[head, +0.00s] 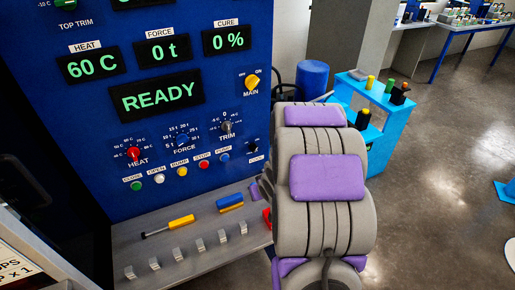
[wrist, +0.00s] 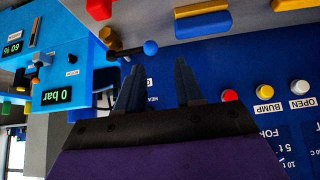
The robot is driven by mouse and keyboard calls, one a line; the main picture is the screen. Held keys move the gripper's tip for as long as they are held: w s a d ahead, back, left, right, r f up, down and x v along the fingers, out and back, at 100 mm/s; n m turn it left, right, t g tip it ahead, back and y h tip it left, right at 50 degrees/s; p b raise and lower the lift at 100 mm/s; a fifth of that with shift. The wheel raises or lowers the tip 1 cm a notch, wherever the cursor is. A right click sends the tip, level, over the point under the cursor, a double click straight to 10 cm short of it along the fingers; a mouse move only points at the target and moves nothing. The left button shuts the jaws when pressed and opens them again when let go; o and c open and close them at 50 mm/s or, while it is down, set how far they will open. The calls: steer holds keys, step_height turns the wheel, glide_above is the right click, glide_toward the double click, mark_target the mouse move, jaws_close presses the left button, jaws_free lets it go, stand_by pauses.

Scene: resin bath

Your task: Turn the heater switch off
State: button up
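In the head view my arm hides most of the gripper.
The red HEAT knob (head: 134,153) and a row of buttons, including a red one (head: 204,164), are left of the switch. The yellow MAIN switch (head: 252,83) is above. A yellow-handled tool (head: 181,222) lies on the ledge.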

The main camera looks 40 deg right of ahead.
step_height(320, 180, down, 2)
steer(key=w+d+m+t+p, duration=0.1)
steer(key=d+t, duration=0.1)
steer(key=m+t+h+p, duration=0.2)
steer(key=m+t+p, duration=0.2)
steer(key=m+t, duration=0.45)
glide_toward(255, 150)
steer(key=shift+n, duration=0.35)
steer(key=shift+b+x, duration=0.95)
steer(key=shift+x, duration=3.35)
steer(key=shift+d+f, duration=0.1)
steer(key=shift+c, duration=0.5)
jaws_close()
